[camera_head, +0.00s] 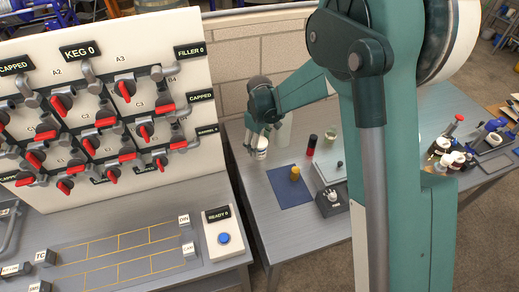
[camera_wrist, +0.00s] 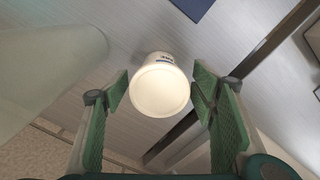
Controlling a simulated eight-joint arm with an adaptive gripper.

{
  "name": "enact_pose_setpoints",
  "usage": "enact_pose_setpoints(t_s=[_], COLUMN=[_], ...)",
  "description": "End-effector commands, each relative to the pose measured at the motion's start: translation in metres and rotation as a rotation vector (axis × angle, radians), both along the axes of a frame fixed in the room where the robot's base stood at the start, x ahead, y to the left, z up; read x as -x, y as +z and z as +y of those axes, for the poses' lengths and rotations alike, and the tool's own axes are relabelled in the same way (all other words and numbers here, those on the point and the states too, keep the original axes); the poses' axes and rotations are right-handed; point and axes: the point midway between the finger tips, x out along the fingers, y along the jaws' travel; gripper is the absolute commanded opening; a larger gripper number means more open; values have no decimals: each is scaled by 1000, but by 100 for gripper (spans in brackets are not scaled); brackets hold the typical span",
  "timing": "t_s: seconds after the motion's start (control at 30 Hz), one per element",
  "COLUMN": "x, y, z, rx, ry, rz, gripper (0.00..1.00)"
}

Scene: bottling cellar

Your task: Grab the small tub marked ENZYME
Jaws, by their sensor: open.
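A small white tub (camera_head: 262,154) stands on the grey table at the near end of my gripper (camera_head: 256,143) in the head view. In the wrist view the tub (camera_wrist: 160,86) shows its round pale lid, with small dark print at its upper edge that is too small to read. My gripper (camera_wrist: 163,108) is open, with one green-padded finger on each side of the tub and a visible gap on both sides. The tub is not held. In the head view the fingers partly hide it.
A blue mat (camera_head: 290,187) with a yellow piece (camera_head: 295,173) lies right of the tub. A large translucent cylinder (camera_wrist: 45,75) is close on the left in the wrist view. The valve panel (camera_head: 110,100) stands left.

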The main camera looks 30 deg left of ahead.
Motion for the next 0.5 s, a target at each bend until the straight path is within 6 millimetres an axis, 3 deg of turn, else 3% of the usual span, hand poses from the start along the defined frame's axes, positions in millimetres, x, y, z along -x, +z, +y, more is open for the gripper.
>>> enact_pose_setpoints(t_s=[0.2, 0.5], x=[0, 0], y=[-15, -15], z=[0, 0], rx=[0, 0], ry=[0, 0], rz=[0, 0], gripper=[57, 57])
